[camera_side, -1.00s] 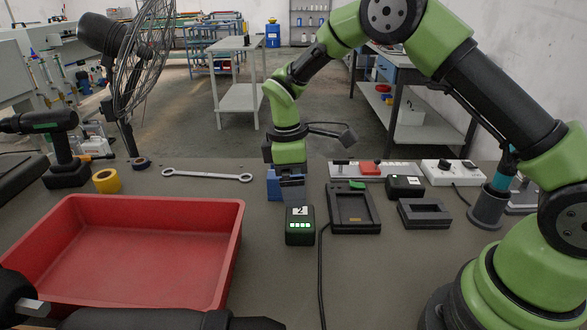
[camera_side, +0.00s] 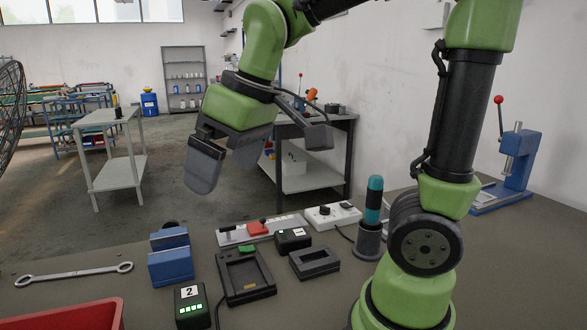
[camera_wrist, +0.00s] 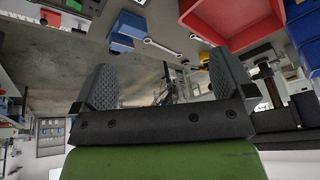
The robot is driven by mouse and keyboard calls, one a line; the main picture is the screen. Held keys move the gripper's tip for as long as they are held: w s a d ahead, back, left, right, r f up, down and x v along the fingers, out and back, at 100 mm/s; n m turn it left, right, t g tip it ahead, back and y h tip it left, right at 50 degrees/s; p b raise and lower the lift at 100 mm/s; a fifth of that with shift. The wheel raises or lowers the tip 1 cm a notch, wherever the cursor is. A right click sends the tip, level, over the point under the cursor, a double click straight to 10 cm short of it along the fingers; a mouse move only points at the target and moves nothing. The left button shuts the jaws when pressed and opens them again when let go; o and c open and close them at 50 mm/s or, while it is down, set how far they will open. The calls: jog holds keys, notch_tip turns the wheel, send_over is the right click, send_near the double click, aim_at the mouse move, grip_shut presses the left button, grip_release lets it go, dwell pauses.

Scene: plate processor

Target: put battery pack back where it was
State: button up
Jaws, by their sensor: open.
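A black battery pack (camera_side: 190,307) marked 2, with lit green lights, stands on the bench left of a black charger cradle (camera_side: 246,277). The cradle's open recess looks empty, and a green piece shows at its back edge. A second black pack (camera_side: 293,239) with a white label and green lights sits behind a low black frame (camera_side: 314,262). The frame's opening looks empty. My gripper (camera_side: 222,165) is raised well above the bench, up and behind the packs, open and empty. Its spread fingers also show in the wrist view (camera_wrist: 162,85).
A two-part blue block (camera_side: 170,262) stands behind pack 2. A wrench (camera_side: 75,275) and red tray (camera_side: 75,315) lie left. Behind the cradle are a switch panel (camera_side: 262,228) and white control box (camera_side: 333,215); a teal-handled tool (camera_side: 373,205) stands right.

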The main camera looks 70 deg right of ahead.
jog(key=s+m+t, duration=0.3)
jog(key=s+m, duration=0.1)
jog(key=s, duration=0.5)
jog(key=shift+s+a+r+m+y, duration=0.2)
jog(key=shift+m+y, duration=0.1)
jog(key=shift+y, duration=0.1)
dwell(0.4)
